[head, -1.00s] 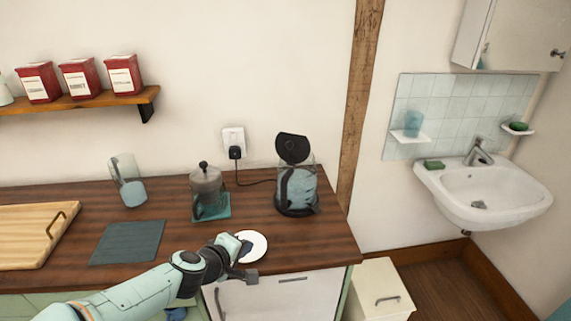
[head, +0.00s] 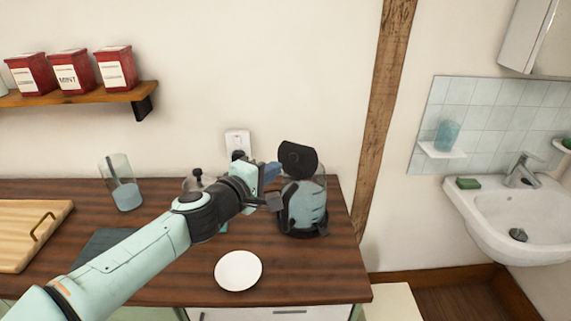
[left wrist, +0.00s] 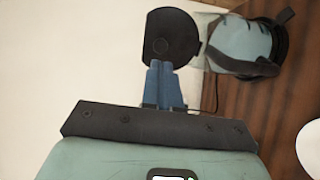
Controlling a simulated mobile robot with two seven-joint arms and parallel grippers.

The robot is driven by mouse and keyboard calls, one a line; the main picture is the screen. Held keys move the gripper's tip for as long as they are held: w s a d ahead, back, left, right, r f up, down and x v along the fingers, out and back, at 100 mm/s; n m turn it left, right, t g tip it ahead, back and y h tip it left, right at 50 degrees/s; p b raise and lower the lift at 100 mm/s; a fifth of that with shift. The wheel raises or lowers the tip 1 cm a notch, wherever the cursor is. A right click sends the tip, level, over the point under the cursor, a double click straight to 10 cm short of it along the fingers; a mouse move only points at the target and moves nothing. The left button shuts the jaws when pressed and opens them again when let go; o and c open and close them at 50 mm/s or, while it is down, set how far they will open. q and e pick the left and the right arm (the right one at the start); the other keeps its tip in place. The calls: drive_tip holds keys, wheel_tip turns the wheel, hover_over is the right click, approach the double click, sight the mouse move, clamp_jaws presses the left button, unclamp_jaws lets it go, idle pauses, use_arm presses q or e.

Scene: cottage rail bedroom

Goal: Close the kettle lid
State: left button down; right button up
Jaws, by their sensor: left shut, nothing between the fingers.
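In the left wrist view, the fingers (left wrist: 161,85) point at the lower edge of the black lid (left wrist: 171,38), with the kettle body (left wrist: 240,45) to the right. I cannot tell whether the fingertips touch the lid. My right gripper is not in view.
A white saucer (head: 238,271) lies on the wooden counter (head: 185,280) in front of the kettle. A French press (head: 197,181) is partly hidden behind my left arm. A glass (head: 121,182) and a cutting board (head: 30,230) are further left. A wall socket (head: 237,141) is behind.

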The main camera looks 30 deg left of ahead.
sight(291, 157)
use_arm(q)
drive_tip(key=w, duration=0.4)
drive_tip(key=w+f, duration=0.1)
drive_tip(key=w, duration=0.1)
drive_tip(key=shift+d, duration=0.1)
